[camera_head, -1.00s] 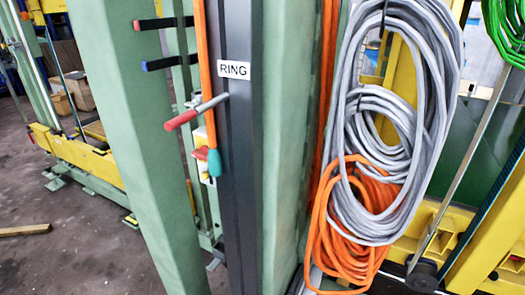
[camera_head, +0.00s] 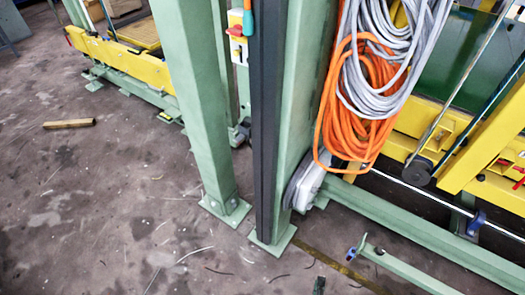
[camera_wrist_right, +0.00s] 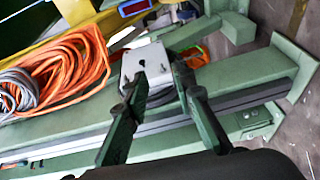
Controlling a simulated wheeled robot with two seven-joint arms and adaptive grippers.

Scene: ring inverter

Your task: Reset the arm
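The task names only the arm. My right gripper shows in the right wrist view (camera_wrist_right: 158,75) with its two dark green fingers apart and nothing held between them. A grey box (camera_wrist_right: 148,60) with a dark hole lies beyond the fingertips; I cannot tell the distance. In the head view only a small dark tip of what looks like my right gripper (camera_head: 319,286) shows at the bottom edge, over the floor. My left gripper is not in view.
A dark grey post (camera_head: 268,120) and green columns (camera_head: 195,90) stand mid-view. Orange cable (camera_head: 350,110) and grey cable (camera_head: 385,70) hang right. A green beam (camera_head: 420,235) runs low at right. Open concrete floor (camera_head: 90,220) lies left, with a wooden strip (camera_head: 69,123).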

